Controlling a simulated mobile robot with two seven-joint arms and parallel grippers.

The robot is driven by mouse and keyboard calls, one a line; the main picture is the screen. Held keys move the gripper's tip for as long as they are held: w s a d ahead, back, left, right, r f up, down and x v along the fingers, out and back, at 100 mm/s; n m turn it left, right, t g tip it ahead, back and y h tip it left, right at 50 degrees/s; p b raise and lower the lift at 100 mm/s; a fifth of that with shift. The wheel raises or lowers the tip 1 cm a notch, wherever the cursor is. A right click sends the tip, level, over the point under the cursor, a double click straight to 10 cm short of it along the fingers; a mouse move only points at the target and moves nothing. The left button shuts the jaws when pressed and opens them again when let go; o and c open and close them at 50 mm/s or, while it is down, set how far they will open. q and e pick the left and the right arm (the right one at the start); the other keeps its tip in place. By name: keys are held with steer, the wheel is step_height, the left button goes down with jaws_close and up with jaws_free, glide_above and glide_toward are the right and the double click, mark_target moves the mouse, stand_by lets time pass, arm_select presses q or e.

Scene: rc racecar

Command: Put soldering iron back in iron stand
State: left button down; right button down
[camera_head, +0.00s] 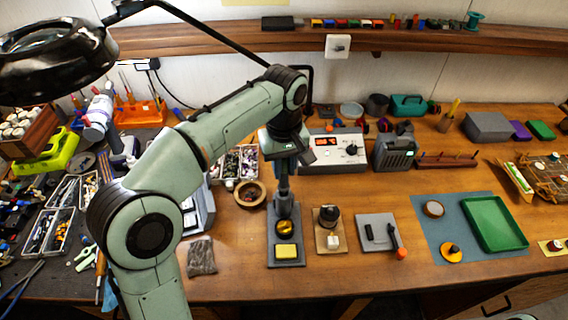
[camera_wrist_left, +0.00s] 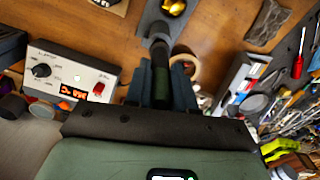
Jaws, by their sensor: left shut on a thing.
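The iron stand (camera_head: 286,263) is a dark grey plate on the bench with a brass ball, a yellow sponge (camera_head: 286,250) and a grey holder (camera_head: 287,207) at its back. My left gripper (camera_head: 283,172) points down just above that holder. In the left wrist view its two fingers (camera_wrist_left: 163,82) are shut on the dark handle of the soldering iron (camera_wrist_left: 160,70). The handle lines up with the grey holder (camera_wrist_left: 157,40). The iron's tip is hidden, and I cannot tell how far it sits in the holder. My right gripper is not in view.
A soldering station (camera_head: 338,150) stands behind the stand, and a round wooden bowl (camera_head: 250,194) is to its left. A small brown board (camera_head: 329,240) and a grey plate (camera_head: 377,232) lie to its right. A lamp (camera_head: 50,50) overhangs the left.

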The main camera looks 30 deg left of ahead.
arm_select(q)
steer(key=shift+f+b, duration=0.45)
steer(key=shift+f, duration=0.55)
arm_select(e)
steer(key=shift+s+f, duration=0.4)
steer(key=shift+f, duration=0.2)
arm_select(q)
steer(key=shift+c, duration=2.4)
jaws_free()
steer(key=shift+r, duration=0.15)
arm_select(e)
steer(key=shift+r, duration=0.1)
arm_select(q)
steer(key=shift+r+p, duration=1.6)
steer(key=shift+r, duration=0.75)
steer(key=shift+w+r+p, duration=0.1)
steer(key=shift+r+p, duration=1.1)
steer(key=shift+r, duration=0.85)
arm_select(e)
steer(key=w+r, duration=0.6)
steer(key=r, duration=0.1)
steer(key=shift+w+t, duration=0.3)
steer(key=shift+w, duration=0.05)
